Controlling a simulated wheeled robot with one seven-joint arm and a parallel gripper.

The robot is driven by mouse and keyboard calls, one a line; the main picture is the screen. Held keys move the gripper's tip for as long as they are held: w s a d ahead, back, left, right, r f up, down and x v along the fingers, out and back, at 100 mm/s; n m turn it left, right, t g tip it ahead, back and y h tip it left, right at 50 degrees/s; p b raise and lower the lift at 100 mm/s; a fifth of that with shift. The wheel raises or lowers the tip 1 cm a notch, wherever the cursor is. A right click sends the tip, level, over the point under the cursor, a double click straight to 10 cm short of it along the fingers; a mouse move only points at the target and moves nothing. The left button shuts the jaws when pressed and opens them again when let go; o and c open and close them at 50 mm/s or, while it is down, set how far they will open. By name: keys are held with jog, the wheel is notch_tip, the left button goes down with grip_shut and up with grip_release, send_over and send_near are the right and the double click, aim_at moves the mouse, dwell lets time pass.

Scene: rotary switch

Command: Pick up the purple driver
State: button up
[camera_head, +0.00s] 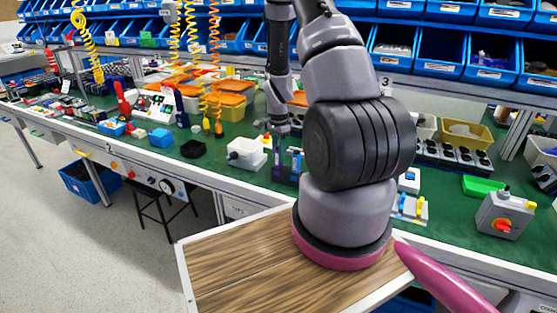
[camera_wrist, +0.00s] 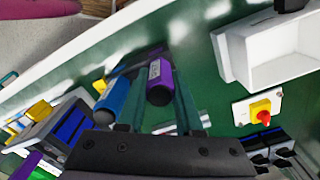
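The purple driver (camera_wrist: 159,82) stands in the wrist view with its handle end toward me, right beside a blue driver (camera_wrist: 112,98). In the head view the purple driver (camera_head: 277,168) is small on the green bench, left of the blue one (camera_head: 295,161). My gripper (camera_wrist: 156,75) is open, with its slim dark fingers reaching past either side of the purple handle. I cannot tell whether they touch it. The left finger lies between the two handles. In the head view my gripper (camera_head: 279,145) is low over the drivers, its fingers hard to make out.
A white open box (camera_wrist: 275,52) and a yellow-and-red switch (camera_wrist: 258,111) lie right of the drivers in the wrist view. A grey device (camera_wrist: 52,125) is at the left. In the head view a white box (camera_head: 246,153) stands left of the drivers.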

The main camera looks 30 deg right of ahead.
grip_shut()
jog(key=shift+r, duration=0.1)
notch_tip(320, 180, up, 10)
jog(key=shift+f, duration=0.1)
grip_release()
grip_shut()
notch_tip(320, 180, up, 8)
jog(key=shift+f, duration=0.25)
dwell(0.7)
